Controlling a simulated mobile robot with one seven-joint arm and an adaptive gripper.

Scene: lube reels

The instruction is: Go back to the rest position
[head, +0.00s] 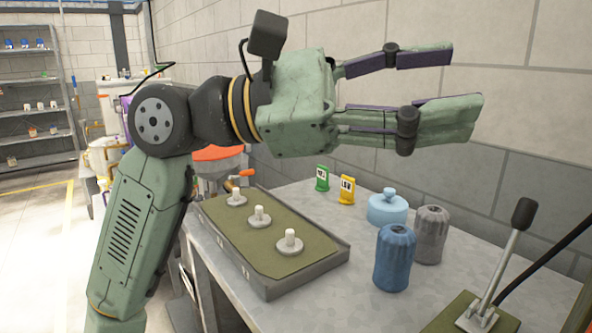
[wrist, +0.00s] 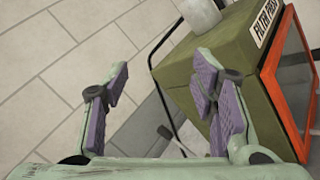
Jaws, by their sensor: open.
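My gripper (head: 440,88) is open and empty in the head view, raised above the bench and pointing right. Its fingers are spread wide apart, and nothing lies between them. In the wrist view my gripper (wrist: 160,95) also shows open, with purple pads facing each other and the tile-like wall behind. My green arm rises at the left of the head view and bends toward the bench.
The grey bench (head: 345,295) holds a tray (head: 265,230) with several pegged discs, a blue ribbed container (head: 393,258), a grey one (head: 431,235), a light-blue lidded pot (head: 387,207) and a lever (head: 505,260). A green box (wrist: 220,55) with an orange frame stands right in the wrist view.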

